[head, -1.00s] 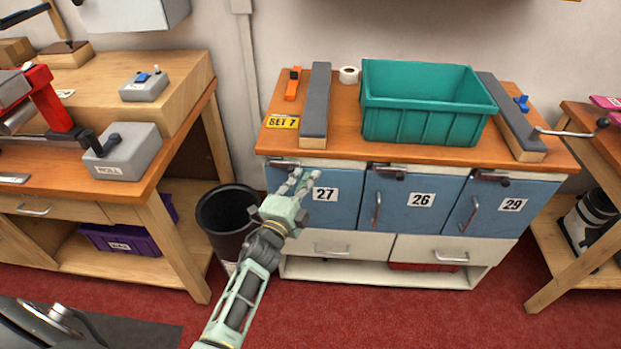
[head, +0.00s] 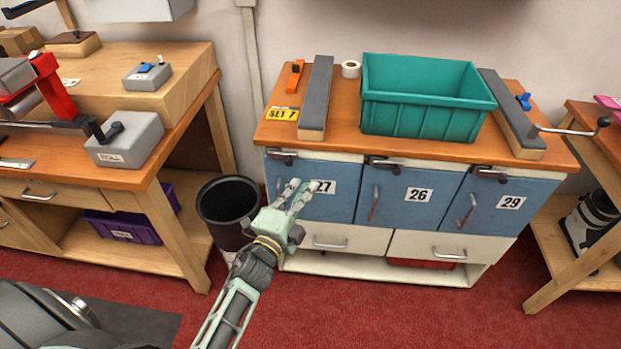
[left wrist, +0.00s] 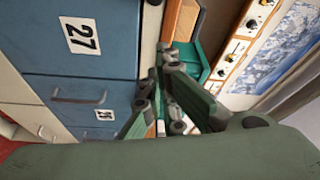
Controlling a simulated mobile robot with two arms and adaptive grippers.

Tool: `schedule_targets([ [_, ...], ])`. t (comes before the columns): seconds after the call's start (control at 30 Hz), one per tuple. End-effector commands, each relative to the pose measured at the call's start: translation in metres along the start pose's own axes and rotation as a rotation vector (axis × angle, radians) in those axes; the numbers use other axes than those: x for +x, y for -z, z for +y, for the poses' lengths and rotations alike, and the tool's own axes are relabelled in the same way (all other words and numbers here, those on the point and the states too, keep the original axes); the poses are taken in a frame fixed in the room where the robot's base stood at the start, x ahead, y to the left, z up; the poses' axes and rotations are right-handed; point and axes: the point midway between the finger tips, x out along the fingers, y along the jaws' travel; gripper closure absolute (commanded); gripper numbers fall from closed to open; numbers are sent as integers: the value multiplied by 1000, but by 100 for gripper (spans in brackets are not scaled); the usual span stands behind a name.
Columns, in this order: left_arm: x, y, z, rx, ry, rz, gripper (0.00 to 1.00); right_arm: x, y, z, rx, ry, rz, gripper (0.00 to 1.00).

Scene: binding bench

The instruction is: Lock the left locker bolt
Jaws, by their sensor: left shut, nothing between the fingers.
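The left locker, a blue door (head: 335,202) labelled 27, is at the left of the cabinet. Its bolt (head: 281,155), a small metal bar with a dark knob, sits at the door's top left edge; whether it is shot is too small to tell. My left gripper (head: 303,187) is shut and empty in front of door 27, below and right of the bolt in the picture, not touching it. In the left wrist view the door (left wrist: 75,60) lies to the left of the shut fingers (left wrist: 160,95); I cannot make out the bolt there. My right gripper is not in view.
Lockers 26 (head: 405,205) and 29 (head: 507,215) have similar bolts above. A teal bin (head: 425,115) and two grey-topped bars stand on the cabinet. A black waste bin (head: 228,205) stands left of the cabinet, beside a wooden workbench (head: 150,185).

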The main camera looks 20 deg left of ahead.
Motion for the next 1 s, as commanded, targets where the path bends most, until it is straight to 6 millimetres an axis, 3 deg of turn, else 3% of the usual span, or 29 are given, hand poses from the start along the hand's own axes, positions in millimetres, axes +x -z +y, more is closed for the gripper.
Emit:
schedule_targets([
  [0.07,-11,0,1,-1,-1,0,100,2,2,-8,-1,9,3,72],
  [0.2,-20,0,0,0,0,0,100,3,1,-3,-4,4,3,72],
  [0.8,-23,0,2,-5,-5,-1,100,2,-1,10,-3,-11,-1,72],
  [0.9,-27,-4,24,-47,-47,-16,100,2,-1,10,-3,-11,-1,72],
  [0.97,-33,-8,50,-99,-100,-37,100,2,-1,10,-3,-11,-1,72],
  [1.0,-39,-12,73,-145,-144,-57,100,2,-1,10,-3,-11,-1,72],
])
